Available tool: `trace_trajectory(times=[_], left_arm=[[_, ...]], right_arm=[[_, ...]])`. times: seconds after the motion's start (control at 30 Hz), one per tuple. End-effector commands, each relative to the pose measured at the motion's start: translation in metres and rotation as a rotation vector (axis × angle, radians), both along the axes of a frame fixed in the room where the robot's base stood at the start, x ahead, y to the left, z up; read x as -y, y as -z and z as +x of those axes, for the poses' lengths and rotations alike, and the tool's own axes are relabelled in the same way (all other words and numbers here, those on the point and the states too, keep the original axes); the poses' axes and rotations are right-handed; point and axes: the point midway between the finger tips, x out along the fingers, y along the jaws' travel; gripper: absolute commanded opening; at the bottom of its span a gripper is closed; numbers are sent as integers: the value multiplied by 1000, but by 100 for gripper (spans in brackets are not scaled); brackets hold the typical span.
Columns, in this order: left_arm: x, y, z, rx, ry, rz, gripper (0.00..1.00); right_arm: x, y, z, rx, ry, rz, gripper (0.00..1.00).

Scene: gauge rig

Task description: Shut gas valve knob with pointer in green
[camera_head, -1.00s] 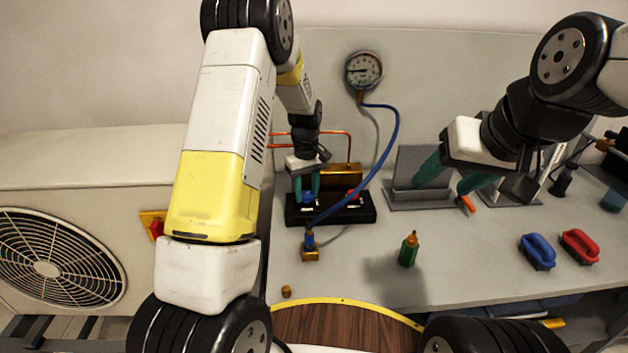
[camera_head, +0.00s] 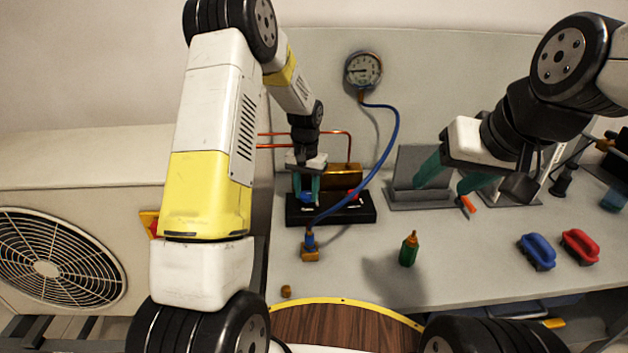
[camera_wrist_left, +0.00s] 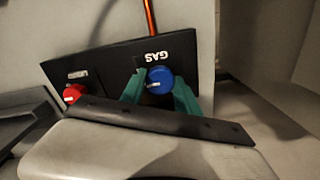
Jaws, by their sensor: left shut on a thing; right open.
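The gas valve knob is blue with a white pointer line; in the left wrist view it (camera_wrist_left: 159,78) sits beside the GAS label on the black panel (camera_wrist_left: 110,62). In the head view the blue knob (camera_head: 306,197) is at the left of the black valve block (camera_head: 345,214). My left gripper (camera_head: 306,192) points down with its green fingers shut on the blue knob, one finger on each side; it also shows in the left wrist view (camera_wrist_left: 160,90). I cannot make out a green zone by the pointer. My right gripper (camera_head: 446,178) is open and empty above the table.
A red knob (camera_wrist_left: 72,93) marked LIQUID sits on the same panel. A gauge (camera_head: 363,70) on the wall feeds a blue hose (camera_head: 391,140) running to a brass fitting (camera_head: 310,254). Blue (camera_head: 537,251) and red (camera_head: 580,246) handled items lie right.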

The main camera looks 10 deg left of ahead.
Motion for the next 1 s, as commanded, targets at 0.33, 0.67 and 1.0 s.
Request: trace_trajectory(times=[0.33, 0.67, 1.0], left_arm=[[0, -1, 1, 3, 71, -1, 0], [0, -1, 1, 4, 75, 0, 0], [0, -1, 1, 2, 74, -1, 59]], right_arm=[[0, 0, 0, 0, 0, 0, 59], [0, 0, 0, 0, 0, 0, 59], [0, 0, 0, 0, 0, 0, 59]])
